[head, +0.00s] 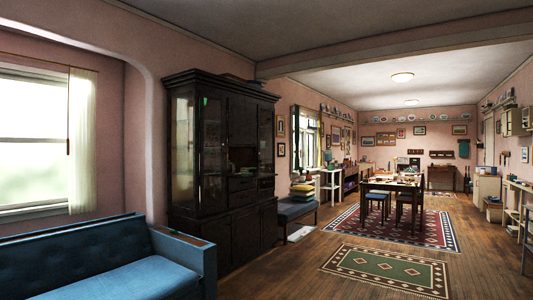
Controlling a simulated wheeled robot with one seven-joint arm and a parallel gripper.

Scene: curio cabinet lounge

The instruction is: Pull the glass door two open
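A tall dark wooden cabinet (243,220) stands against the left wall, left of the picture's middle. Its upper part has a glazed panel (213,150) on the left of the front and a narrower glazed panel (265,140) on the right. Both look shut. No label shows which one is glass door two. A small green mark shows near the top of the left glazing. Drawers and solid doors are below. My gripper is not in view.
A blue sofa (110,262) stands at the front left, close before the cabinet's left side. A green patterned rug (390,268) lies on open wooden floor right of the cabinet. A bench with cushions (302,190) adjoins the cabinet's far side. A table (392,184) stands farther back.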

